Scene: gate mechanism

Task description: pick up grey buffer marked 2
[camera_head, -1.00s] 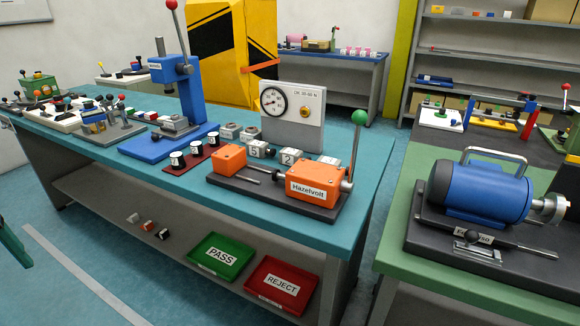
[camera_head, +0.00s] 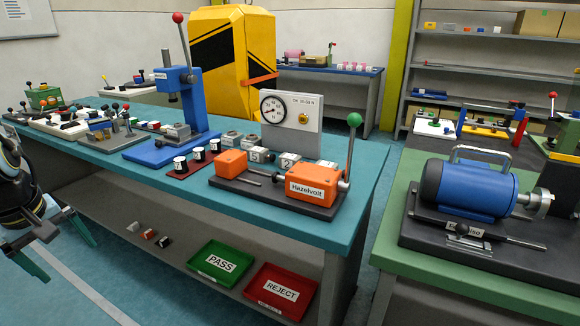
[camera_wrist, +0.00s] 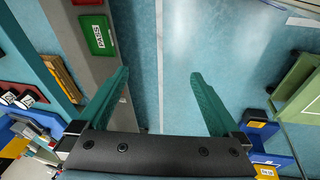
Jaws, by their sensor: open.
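The grey buffer marked 2 (camera_head: 287,161) stands on the teal bench, behind the orange Hazelvolt fixture (camera_head: 313,185) and in front of the gauge box. Its lower part is partly hidden by the fixture. Another grey numbered block (camera_head: 262,156) stands just left of it. My gripper (camera_head: 70,260) is at the far left of the head view, well away from the buffer and in front of the bench. In the wrist view my gripper (camera_wrist: 160,73) shows two teal fingers wide apart with only floor between them. I cannot make out the buffer there.
The gauge box (camera_head: 291,122) stands behind the buffer. A lever with a green knob (camera_head: 354,120) rises to its right. The blue press (camera_head: 180,100) and black-and-white cups (camera_head: 197,155) are to its left. PASS (camera_head: 219,263) and REJECT (camera_head: 281,290) trays lie on the lower shelf.

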